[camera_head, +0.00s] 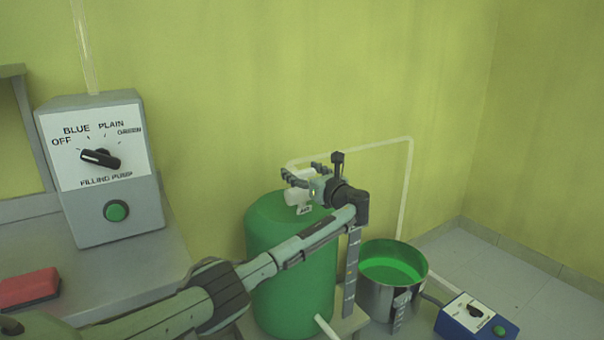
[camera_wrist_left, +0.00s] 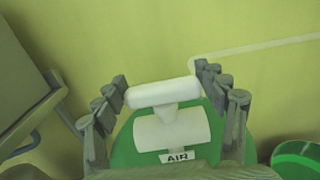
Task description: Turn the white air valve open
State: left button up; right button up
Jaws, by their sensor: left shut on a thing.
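The white air valve (camera_head: 297,198) sits on top of the green tank (camera_head: 287,265). In the left wrist view its white bar-shaped handle (camera_wrist_left: 165,93) lies nearly crosswise, slightly tilted, above a thick white body (camera_wrist_left: 172,129). A tag reading AIR (camera_wrist_left: 177,157) hangs at its front. My left gripper (camera_head: 304,177) is at the valve, its fingers at the two ends of the handle, shut on it. In the left wrist view the gripper (camera_wrist_left: 162,82) has one finger on each side of the handle. My right gripper is not in view.
A filling pump box (camera_head: 105,170) with a dial and green button stands on the bench at left, near a red block (camera_head: 29,287). A metal pot (camera_head: 391,300) of green liquid and a blue control box (camera_head: 477,319) stand right of the tank. A pale pipe (camera_head: 407,185) runs along the wall.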

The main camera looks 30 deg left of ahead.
pick_arm(q)
jog(key=shift+n+g+y, duration=0.3)
jog(key=shift+g, duration=0.1)
jog(key=o, duration=1.2)
jog(key=shift+c, duration=0.2)
jog(key=v, duration=1.2)
jog(key=shift+s, duration=0.1)
